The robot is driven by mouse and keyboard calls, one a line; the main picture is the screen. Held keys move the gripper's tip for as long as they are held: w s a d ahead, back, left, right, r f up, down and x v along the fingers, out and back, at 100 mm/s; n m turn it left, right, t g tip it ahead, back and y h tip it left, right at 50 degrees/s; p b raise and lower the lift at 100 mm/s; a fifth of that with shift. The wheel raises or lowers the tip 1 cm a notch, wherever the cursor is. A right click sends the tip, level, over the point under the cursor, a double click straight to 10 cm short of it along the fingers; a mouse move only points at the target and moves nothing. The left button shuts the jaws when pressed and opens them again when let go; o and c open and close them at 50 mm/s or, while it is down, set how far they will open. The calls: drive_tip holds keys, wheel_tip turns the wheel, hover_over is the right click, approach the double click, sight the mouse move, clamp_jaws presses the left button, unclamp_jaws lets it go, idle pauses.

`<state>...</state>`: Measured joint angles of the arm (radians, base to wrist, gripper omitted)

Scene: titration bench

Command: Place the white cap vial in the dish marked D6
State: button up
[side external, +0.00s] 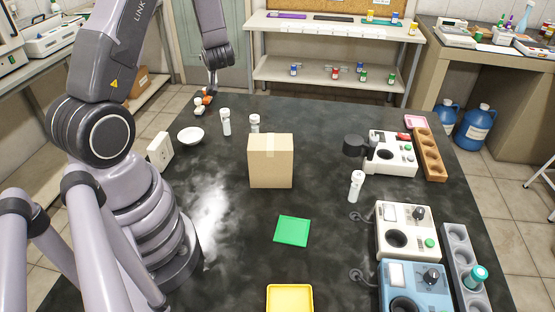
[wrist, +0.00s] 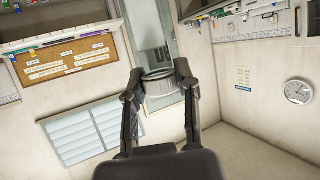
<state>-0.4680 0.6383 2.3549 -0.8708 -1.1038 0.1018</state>
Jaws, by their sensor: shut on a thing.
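My gripper (side external: 212,85) is at the far left end of the bench, above small orange and white items (side external: 203,102). In the wrist view my gripper (wrist: 159,76) is shut on a grey, round-rimmed object (wrist: 158,75) between its fingertips; its cap colour cannot be told. White-capped vials stand upright on the bench: one (side external: 225,122) right of the white dish, one (side external: 255,123) partly behind the cardboard box, and one (side external: 356,185) right of the box. The shallow white dish (side external: 190,136) looks empty; no D6 mark is readable.
The cardboard box (side external: 270,162) stands mid-bench. A green mat (side external: 292,231) and yellow tray (side external: 290,297) lie in front. Instruments (side external: 407,230) and a grey rack (side external: 463,262) line the right side. A white box (side external: 159,151) stands left of the dish. The bench's left-centre is clear.

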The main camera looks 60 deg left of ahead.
drive_tip(key=s+a+n+g, duration=0.2)
drive_tip(key=s+n+g, duration=0.4)
drive_tip(key=s, duration=0.4)
drive_tip(key=shift+m, duration=0.4)
drive_tip(key=f, duration=1.7)
drive_tip(key=shift+w+d+f, duration=0.2)
drive_tip(key=shift+w+f, duration=0.15)
drive_tip(key=shift+f, duration=0.05)
drive_tip(key=shift+f, duration=0.15)
drive_tip(key=o, duration=1)
drive_tip(key=shift+d+r, duration=0.1)
drive_tip(key=shift+r, duration=0.15)
drive_tip(key=v, duration=1.1)
drive_tip(key=shift+w+d, duration=0.2)
drive_tip(key=shift+d, duration=0.15)
drive_tip(key=shift+r, duration=0.1)
